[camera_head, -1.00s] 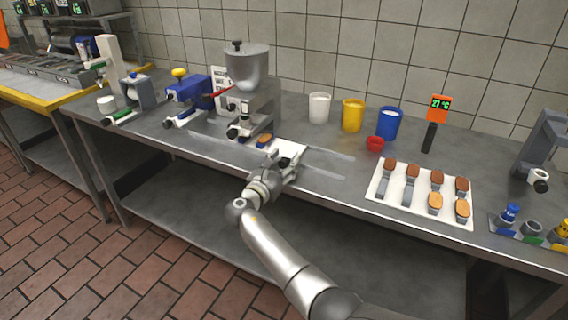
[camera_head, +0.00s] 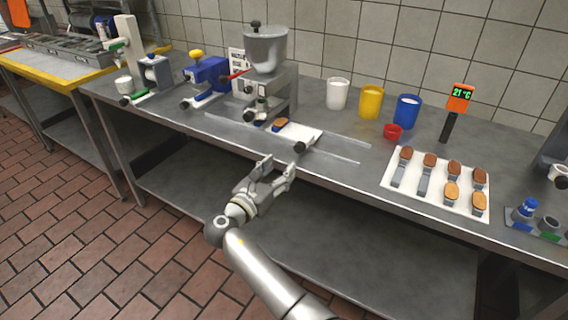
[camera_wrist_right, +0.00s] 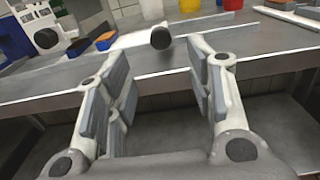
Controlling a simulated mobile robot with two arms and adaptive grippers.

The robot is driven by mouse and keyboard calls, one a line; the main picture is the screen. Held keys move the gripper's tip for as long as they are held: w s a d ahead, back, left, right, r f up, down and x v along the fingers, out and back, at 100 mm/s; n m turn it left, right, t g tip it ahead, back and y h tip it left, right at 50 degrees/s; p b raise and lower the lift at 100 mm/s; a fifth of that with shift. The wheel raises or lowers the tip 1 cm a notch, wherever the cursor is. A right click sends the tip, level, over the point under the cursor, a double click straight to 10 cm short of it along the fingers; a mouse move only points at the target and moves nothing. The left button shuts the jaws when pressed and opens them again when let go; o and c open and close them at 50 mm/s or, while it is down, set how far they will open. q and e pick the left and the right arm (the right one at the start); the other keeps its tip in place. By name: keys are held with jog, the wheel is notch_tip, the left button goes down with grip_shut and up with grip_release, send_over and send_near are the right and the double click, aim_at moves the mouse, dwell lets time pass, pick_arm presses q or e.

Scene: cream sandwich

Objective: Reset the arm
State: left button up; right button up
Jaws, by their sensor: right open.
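My right gripper (camera_head: 277,172) is open and empty in the head view. It hangs in front of the table's front edge, apart from everything on the table. In the right wrist view its two fingers (camera_wrist_right: 160,85) stand wide apart with nothing between them. A white board (camera_head: 298,132) with a dark round-ended handle lies on the table just beyond the gripper. The board also shows in the right wrist view (camera_wrist_right: 128,40). My left gripper is not in view.
The steel table (camera_head: 345,175) holds a machine with a grey hopper (camera_head: 266,50), a white cup (camera_head: 337,94), a yellow cup (camera_head: 371,102), a blue cup (camera_head: 406,112) and a small red cup (camera_head: 392,131). A white tray (camera_head: 398,187) carries several brown and tan pieces. A lower shelf (camera_head: 335,255) lies below.

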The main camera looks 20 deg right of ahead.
dwell(0.4)
jog(key=s+f+m+g+y+p, duration=0.1)
jog(key=s+f+y, duration=0.2)
jog(key=f, duration=0.9)
jog(key=s+f+m+g+y, duration=0.1)
jog(key=s+f+y, duration=0.15)
jog(key=f, duration=0.95)
jog(key=s+f+m+g+y+p, duration=0.1)
jog(key=s+f+m+g+y, duration=0.25)
jog(key=s+f, duration=1.05)
jog(key=s+d+f+m+g+y, duration=0.1)
jog(key=s+f+m+g+y, duration=0.2)
jog(key=s+f+m, duration=0.7)
jog(key=s+d+f+m, duration=0.1)
jog(key=s+f+m, duration=0.1)
jog(key=s, duration=0.7)
jog(key=s+d+f+m+g+y+p, duration=0.1)
jog(key=s+f+m, duration=0.2)
jog(key=s, duration=0.6)
jog(key=s+d+f+m+g+p, duration=0.1)
jog(key=s+f+m, duration=0.1)
jog(key=s, duration=0.7)
jog(key=shift+s+d+f+m+y, duration=0.25)
jog(key=shift+m+y, duration=0.15)
jog(key=shift+m, duration=0.15)
